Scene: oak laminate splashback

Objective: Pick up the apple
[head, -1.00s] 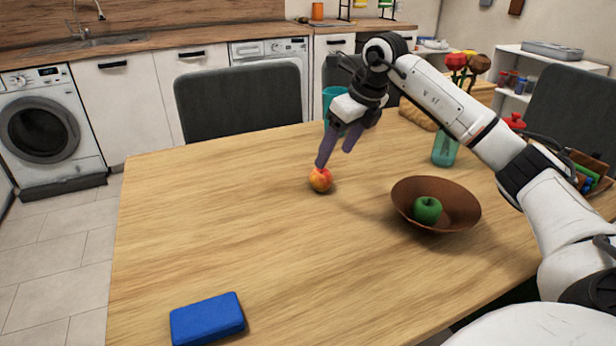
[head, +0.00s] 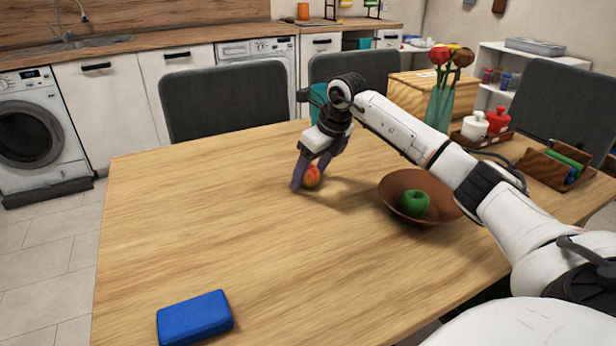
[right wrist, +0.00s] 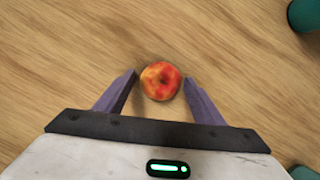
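A red and yellow apple (head: 312,177) rests on the wooden table (head: 240,220). It also shows in the right wrist view (right wrist: 160,81), just ahead of and between the fingertips. My right gripper (head: 306,180) is low over the table at the apple, with its purple fingers apart, one on either side of it. In the wrist view a narrow gap shows on both sides, so the open gripper (right wrist: 160,82) is not closed on it. A green apple (head: 414,203) sits in a brown bowl (head: 393,185) to the right. My left gripper is not in view.
A blue block (head: 195,317) lies at the front left of the table. A teal cup (head: 318,105) stands behind my right gripper. A vase with flowers (head: 438,105), jars and a wooden holder (head: 553,168) are at the right. The table's left and middle are clear.

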